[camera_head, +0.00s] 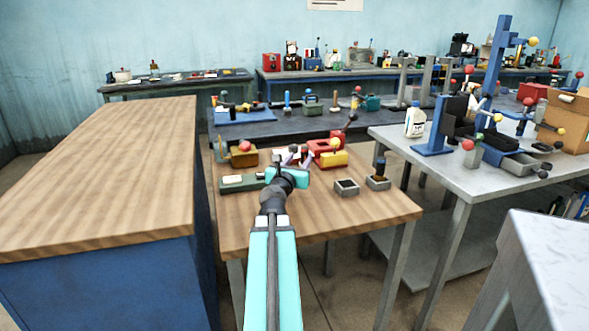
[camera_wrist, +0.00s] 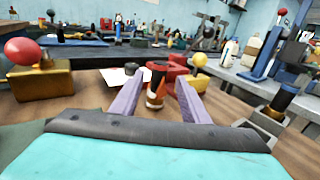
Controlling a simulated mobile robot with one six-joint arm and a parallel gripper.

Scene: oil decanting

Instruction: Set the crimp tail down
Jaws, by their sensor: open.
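My gripper (camera_head: 296,155) is open over the wooden table, its two purple fingers spread. In the wrist view, my gripper (camera_wrist: 160,79) has a small orange-brown upright piece with a dark top (camera_wrist: 155,92) showing between its fingers. Visible gaps separate it from both fingers. I cannot tell whether this piece is the crimp tail, or how far beyond the fingertips it stands. It is hard to make out in the head view. No piece is clearly gripped.
A yellow block with a red ball (camera_head: 244,158) stands left. The front tabletop is clear.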

